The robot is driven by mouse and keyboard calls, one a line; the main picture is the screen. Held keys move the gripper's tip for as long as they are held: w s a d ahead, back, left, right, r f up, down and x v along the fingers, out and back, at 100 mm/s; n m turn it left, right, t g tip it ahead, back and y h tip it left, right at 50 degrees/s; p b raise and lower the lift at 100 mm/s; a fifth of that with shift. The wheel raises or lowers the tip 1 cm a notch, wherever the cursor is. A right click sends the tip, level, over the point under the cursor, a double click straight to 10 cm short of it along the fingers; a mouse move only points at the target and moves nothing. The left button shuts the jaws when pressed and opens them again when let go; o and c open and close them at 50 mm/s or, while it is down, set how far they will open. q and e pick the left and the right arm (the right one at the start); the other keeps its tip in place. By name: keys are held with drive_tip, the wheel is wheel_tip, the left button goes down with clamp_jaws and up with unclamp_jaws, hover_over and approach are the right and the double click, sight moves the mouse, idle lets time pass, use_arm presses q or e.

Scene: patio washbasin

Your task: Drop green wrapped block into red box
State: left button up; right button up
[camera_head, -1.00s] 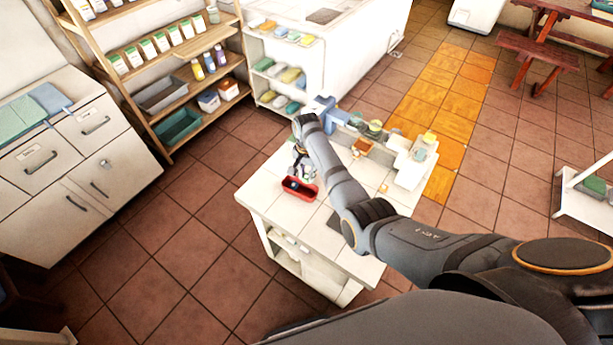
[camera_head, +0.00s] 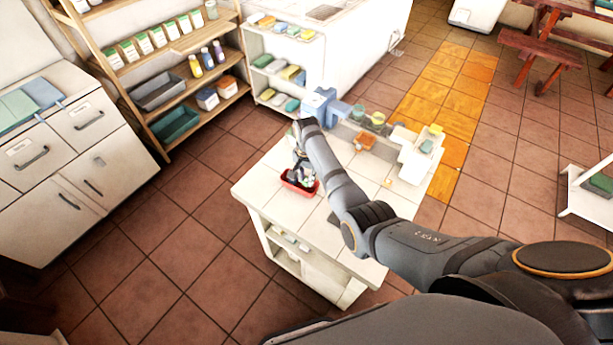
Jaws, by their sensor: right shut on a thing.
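The red box (camera_head: 289,186) sits near the far left edge of the white table. My right gripper (camera_head: 301,174) points down over it, with its fingertips at or just inside the box's opening. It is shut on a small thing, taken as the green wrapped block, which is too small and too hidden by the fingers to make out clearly. I cannot tell whether the block touches the box floor. My left gripper is not in view.
The white table (camera_head: 270,213) also holds a blue container (camera_head: 317,104), an orange-brown item (camera_head: 366,141), small tubs and a white stepped stand (camera_head: 412,165) along its far side. A wooden shelf (camera_head: 188,92) and cabinets stand left across open tiled floor.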

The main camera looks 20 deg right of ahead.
idle(0.4)
drive_tip(key=o, duration=0.9)
drive_tip(key=shift+o, duration=0.2)
wheel_tip(320, 180, up, 12)
idle(0.4)
